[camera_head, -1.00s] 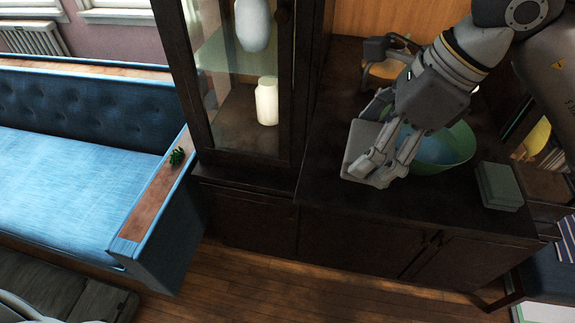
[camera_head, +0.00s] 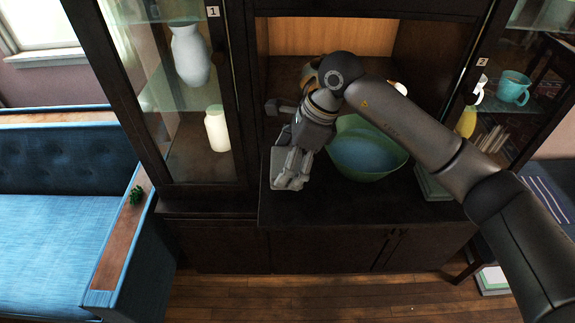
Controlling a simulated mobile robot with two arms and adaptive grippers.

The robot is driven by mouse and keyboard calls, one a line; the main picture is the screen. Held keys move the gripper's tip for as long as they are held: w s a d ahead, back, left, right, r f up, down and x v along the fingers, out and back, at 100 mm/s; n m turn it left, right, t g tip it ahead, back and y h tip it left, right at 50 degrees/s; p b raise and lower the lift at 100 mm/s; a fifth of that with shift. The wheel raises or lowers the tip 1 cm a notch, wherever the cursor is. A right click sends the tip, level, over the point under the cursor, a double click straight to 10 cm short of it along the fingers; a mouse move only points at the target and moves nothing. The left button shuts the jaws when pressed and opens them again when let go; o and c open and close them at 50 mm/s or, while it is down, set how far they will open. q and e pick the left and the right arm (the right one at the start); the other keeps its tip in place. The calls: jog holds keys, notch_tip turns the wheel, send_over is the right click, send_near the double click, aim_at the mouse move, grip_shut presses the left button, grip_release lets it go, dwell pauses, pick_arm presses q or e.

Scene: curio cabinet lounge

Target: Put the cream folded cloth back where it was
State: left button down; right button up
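A flat, pale grey-looking folded piece, which I take to be the cream folded cloth (camera_head: 280,181), shows at my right gripper (camera_head: 291,172). It is over the front left part of the dark cabinet counter (camera_head: 330,208), left of the green bowl. The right gripper points down, and its fingers appear closed on the cloth, covering part of it. I cannot tell whether the cloth touches the counter. My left gripper is not in view.
The green bowl (camera_head: 370,150) with a bluish inside stands right of the gripper. A grey-green box (camera_head: 432,183) is right of it, partly behind my arm. A glass cabinet with white vases (camera_head: 191,55) stands left. The counter's front strip is clear.

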jog(key=shift+w+f+p, duration=0.2)
jog(key=shift+f+p, duration=0.15)
jog(key=shift+f, duration=0.05)
jog(key=shift+a+f+p, duration=0.1)
jog(key=shift+f+p, duration=0.7)
jog(key=shift+f, duration=0.5)
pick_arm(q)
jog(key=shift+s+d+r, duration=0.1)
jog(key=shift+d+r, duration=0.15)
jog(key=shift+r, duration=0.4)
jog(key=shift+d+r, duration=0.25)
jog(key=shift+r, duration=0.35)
pick_arm(e)
jog(key=shift+f, duration=0.1)
jog(key=shift+f+b, duration=0.25)
jog(key=shift+b, duration=0.05)
jog(key=o, duration=1.1)
jog(key=shift+r, duration=0.1)
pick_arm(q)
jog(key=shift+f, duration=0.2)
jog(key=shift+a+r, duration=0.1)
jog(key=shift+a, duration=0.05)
pick_arm(e)
jog(key=shift+r, duration=0.1)
